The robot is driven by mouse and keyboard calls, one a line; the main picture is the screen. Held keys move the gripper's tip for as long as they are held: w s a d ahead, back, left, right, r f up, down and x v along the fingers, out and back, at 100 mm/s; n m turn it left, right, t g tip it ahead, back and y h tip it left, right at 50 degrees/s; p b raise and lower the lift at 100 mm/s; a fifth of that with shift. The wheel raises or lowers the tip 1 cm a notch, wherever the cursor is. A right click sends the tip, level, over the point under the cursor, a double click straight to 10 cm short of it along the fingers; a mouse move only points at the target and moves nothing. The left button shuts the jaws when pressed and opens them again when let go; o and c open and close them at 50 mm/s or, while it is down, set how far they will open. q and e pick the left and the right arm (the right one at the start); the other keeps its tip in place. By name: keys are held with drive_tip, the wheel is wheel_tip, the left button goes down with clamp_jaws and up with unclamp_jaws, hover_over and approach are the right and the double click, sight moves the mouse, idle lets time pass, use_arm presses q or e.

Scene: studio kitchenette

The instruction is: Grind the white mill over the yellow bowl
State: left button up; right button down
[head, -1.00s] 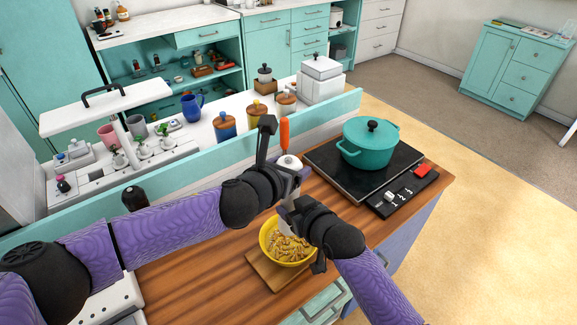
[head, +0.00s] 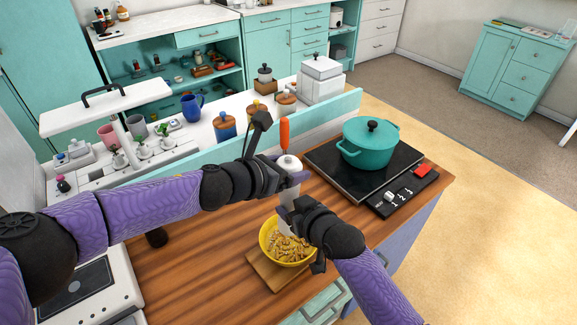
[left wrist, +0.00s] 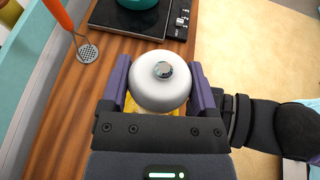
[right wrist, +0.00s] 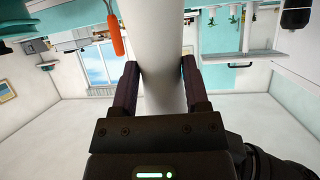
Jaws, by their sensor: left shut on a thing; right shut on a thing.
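The white mill (head: 290,163) stands upright just above the yellow bowl (head: 267,246), which holds pasta. My left gripper (head: 288,178) is shut on the mill's rounded head; the left wrist view shows the white head (left wrist: 160,90) with its metal knob between the two fingers (left wrist: 160,85). My right gripper (head: 290,212) is shut on the mill's body lower down; the right wrist view shows the white body (right wrist: 163,80) between its fingers (right wrist: 160,85). The bowl's right side is partly hidden by my right gripper. In the left wrist view the bowl is mostly hidden under the mill.
The bowl sits on a wooden board (head: 262,270). A teal pot (head: 368,146) stands on the black hob (head: 325,165) at the right. An orange-handled skimmer (left wrist: 87,52) is behind the mill. The wooden counter (head: 200,270) is clear front left.

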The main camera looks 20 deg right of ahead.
use_arm(q)
drive_tip(key=o, duration=1.1)
drive_tip(key=shift+a, duration=0.1)
drive_tip(key=v, duration=1.1)
drive_tip(key=shift+s+a+r, duration=0.2)
drive_tip(key=shift+a, duration=0.15)
